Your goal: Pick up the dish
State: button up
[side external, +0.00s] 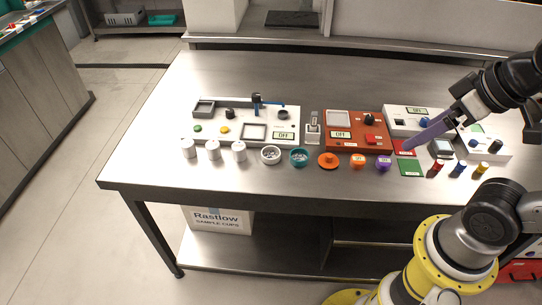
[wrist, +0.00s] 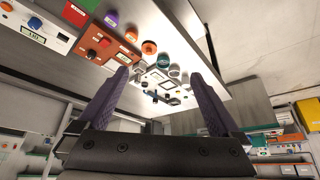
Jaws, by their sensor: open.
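Several round items stand in a row along the front of the steel table. They include a white dish (side external: 270,155) with small contents, a teal dish (side external: 298,157) with contents, and an orange piece (side external: 328,161) with a raised centre. I cannot tell which one the task means by the dish. My gripper (side external: 407,147) is at the right, above the table near a red square, apart from the dishes. In the wrist view my gripper (wrist: 158,62) shows two purple fingers spread wide with nothing between them. The orange piece (wrist: 149,47) and the teal dish (wrist: 174,70) show beyond them.
White lidded cups (side external: 213,151) stand left of the dishes. An orange jar (side external: 357,161) and a purple jar (side external: 383,163) stand to the right. A white device panel (side external: 245,112), a small grey-white unit (side external: 313,127) and an orange device (side external: 372,148) sit behind.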

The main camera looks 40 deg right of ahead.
jog(key=w+r+m, duration=0.4)
jog(key=r+m, duration=0.1)
jog(key=m+g, duration=0.6)
jog(key=m, duration=0.2)
send_over(271, 157)
notch_tip(271, 157, down, 24)
jog(key=shift+s+d+f, duration=0.15)
jog(key=shift+f, duration=0.1)
jog(key=shift+w+f, duration=0.2)
jog(key=shift+f, duration=2.7)
